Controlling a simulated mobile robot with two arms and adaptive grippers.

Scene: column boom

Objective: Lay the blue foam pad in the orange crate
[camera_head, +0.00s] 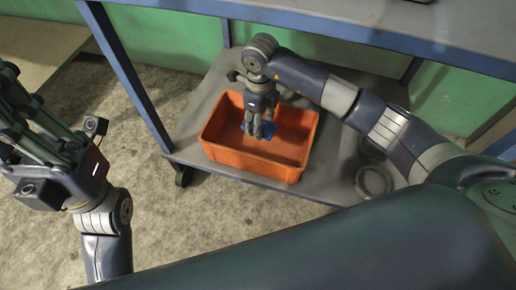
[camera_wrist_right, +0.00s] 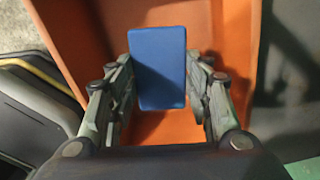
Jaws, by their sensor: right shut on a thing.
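The orange crate (camera_head: 245,162) stands on the lower shelf of the bench. My right gripper (camera_head: 258,132) points down inside the crate's opening. It is shut on the blue foam pad (camera_head: 262,129), which shows between and beside the fingers. In the right wrist view the blue pad (camera_wrist_right: 159,67) sits between the two fingers of the right gripper (camera_wrist_right: 160,85), with the orange crate (camera_wrist_right: 240,50) behind it. Whether the pad touches the crate floor, I cannot tell. My left gripper (camera_head: 25,135) is at the left, away from the crate, its fingers pointing up; its fingertips are partly out of view.
The grey lower shelf (camera_head: 330,165) carries grey rings (camera_head: 374,182) to the right of the crate. A blue bench frame (camera_head: 130,75) and the upper shelf (camera_head: 380,25) stand around and above the arm. Bare concrete floor lies to the left.

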